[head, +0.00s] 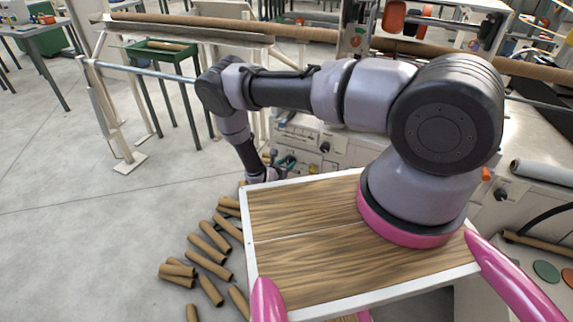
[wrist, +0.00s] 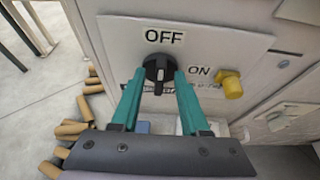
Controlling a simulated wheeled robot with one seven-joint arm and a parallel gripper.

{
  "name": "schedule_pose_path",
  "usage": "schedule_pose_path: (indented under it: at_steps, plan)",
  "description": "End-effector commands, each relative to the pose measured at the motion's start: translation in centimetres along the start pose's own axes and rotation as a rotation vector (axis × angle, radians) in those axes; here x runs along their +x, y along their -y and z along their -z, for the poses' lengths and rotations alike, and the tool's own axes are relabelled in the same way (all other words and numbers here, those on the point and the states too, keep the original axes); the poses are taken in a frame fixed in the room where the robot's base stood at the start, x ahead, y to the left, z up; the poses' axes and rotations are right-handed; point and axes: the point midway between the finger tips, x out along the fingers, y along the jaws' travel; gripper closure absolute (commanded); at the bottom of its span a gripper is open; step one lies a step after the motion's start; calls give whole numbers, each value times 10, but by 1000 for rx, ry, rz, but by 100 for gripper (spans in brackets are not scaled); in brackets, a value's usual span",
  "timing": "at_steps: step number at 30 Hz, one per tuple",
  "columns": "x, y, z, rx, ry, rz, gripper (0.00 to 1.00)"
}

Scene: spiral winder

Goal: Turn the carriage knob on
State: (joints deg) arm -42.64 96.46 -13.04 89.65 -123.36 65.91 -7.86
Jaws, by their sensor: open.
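The black carriage knob (wrist: 154,66) is on a pale panel in the wrist view, just below the OFF label. The ON label is to its right. A pale mark on its face stands roughly upright in the picture, toward OFF. My gripper (wrist: 159,78) is open, with one teal finger at each side of the knob's lower part. I cannot tell whether the fingers touch it. In the head view my gripper (head: 285,164) is small, beside the machine front, and the knob there cannot be made out.
A yellow knob (wrist: 230,85) sits right of the black knob, close to the right finger. Cardboard tubes (head: 208,247) lie on the floor left of my base. A green tray table (head: 160,48) stands at the back left. Open floor lies to the left.

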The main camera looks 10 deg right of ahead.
Motion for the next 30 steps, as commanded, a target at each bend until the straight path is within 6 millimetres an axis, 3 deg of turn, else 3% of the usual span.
schedule_pose_path:
  at_steps: [2, 6, 19, 30]
  plan:
    - [0, 0, 0, 0, 0, 0, 55]
    - [0, 0, 0, 0, 0, 0, 100]
    - [0, 1, 0, 41, 1, -18, 100]
    - [0, 6, 1, 279, 0, -119, 100]
